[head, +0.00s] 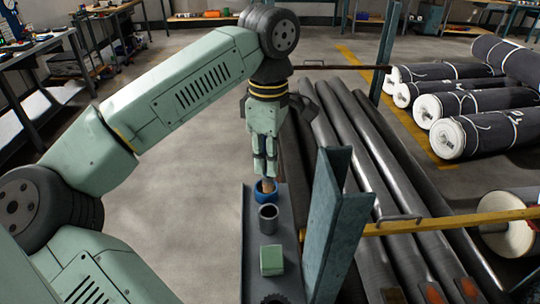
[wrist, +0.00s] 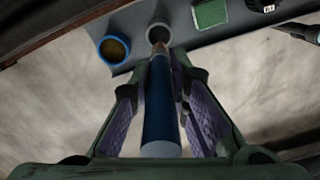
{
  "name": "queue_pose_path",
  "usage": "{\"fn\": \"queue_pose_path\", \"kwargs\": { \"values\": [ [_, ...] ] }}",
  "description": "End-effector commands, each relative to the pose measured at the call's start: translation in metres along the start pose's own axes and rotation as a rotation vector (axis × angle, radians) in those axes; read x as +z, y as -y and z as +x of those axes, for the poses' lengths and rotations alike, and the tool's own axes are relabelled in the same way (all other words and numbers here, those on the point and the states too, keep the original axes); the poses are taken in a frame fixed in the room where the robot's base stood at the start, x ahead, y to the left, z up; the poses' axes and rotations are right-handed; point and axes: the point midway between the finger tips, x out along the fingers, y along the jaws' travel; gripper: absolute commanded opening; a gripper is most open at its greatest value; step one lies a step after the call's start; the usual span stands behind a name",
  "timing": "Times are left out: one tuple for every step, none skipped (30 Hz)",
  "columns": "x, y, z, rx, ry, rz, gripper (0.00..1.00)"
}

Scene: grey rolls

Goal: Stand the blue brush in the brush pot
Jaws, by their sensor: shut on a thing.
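My gripper (head: 265,170) points down above a narrow grey shelf and is shut on the blue brush (wrist: 160,105). In the wrist view the brush runs between the two fingers (wrist: 160,115), its pale end near the camera and its tan tip away from it. The tip overlaps the mouth of a grey open pot (wrist: 160,27), which looks like the brush pot; it also shows in the head view (head: 268,219). In the head view the tan tip shows against a blue-rimmed pot (head: 264,197) behind the grey one. I cannot tell whether the tip is inside either pot.
The blue-rimmed pot (wrist: 104,55) has brown contents. A blue-grey upright post (head: 335,220) and long grey rolls (head: 365,150) stand close on the right.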

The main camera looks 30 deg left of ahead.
Motion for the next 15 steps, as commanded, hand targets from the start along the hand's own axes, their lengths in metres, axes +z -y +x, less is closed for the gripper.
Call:
{"fn": "queue_pose_path", "kwargs": {
  "values": [
    [0.0,0.0,0.0,0.0,0.0,0.0,0.0],
    [0.001,0.0,0.001,0.0,-0.001,0.0,0.0],
    [0.001,0.0,0.001,0.0,-0.001,-0.001,0.0],
    [0.001,0.0,0.002,0.0,-0.001,-0.002,0.0],
    [0.001,0.0,0.003,0.0,-0.001,-0.002,0.0],
    [0.001,0.0,0.005,0.0,-0.001,-0.002,0.0],
    [0.001,0.0,0.007,0.0,-0.001,-0.002,0.0],
    [0.001,0.0,0.009,0.0,-0.001,-0.002,0.0],
    [0.001,0.0,0.012,0.0,-0.001,-0.002,0.0],
    [0.001,0.0,0.015,0.0,-0.001,-0.002,0.0],
    [0.001,0.0,0.017,0.0,-0.001,-0.002,0.0],
    [0.001,0.0,0.021,0.0,-0.001,-0.002,0.0],
    [0.001,0.0,0.024,0.0,-0.001,-0.002,0.0],
    [0.001,0.0,0.027,0.0,-0.001,-0.002,0.0],
    [0.001,0.0,0.031,0.0,-0.001,-0.002,0.0]
  ]
}}
